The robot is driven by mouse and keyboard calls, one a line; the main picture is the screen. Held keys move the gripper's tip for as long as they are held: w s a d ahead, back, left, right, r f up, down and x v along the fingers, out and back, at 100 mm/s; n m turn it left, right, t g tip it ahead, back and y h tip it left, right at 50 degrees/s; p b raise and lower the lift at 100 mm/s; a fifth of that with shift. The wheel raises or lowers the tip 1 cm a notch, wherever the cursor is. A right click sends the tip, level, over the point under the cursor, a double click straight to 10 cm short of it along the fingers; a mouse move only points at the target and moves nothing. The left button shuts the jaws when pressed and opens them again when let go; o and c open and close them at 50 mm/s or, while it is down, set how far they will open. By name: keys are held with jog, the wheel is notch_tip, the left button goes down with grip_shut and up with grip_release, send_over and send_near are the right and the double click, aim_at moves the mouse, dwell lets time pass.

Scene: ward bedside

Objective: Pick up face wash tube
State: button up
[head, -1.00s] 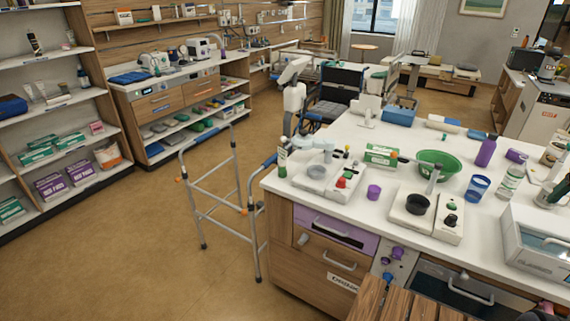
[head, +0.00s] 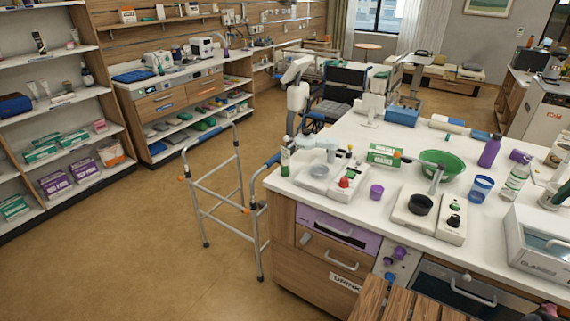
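Several upright tubes and bottles stand on the open shelf unit at the left of the head view. Two pale tubes, one (head: 33,90) and another (head: 45,88), stand side by side on its middle shelf. A dark tube or bottle with a light band (head: 40,42) and a small pinkish item (head: 75,36) stand on the shelf above. Labels are too small to read, so I cannot tell which is the face wash tube. My gripper is not in view.
The shelf unit (head: 12,155) also holds a blue pouch (head: 15,106) and boxes below. A walker (head: 212,190) stands on the floor before the white counter (head: 310,182). Open floor (head: 120,240) lies in front of the shelves. A slatted wooden surface (head: 405,305) is at bottom centre.

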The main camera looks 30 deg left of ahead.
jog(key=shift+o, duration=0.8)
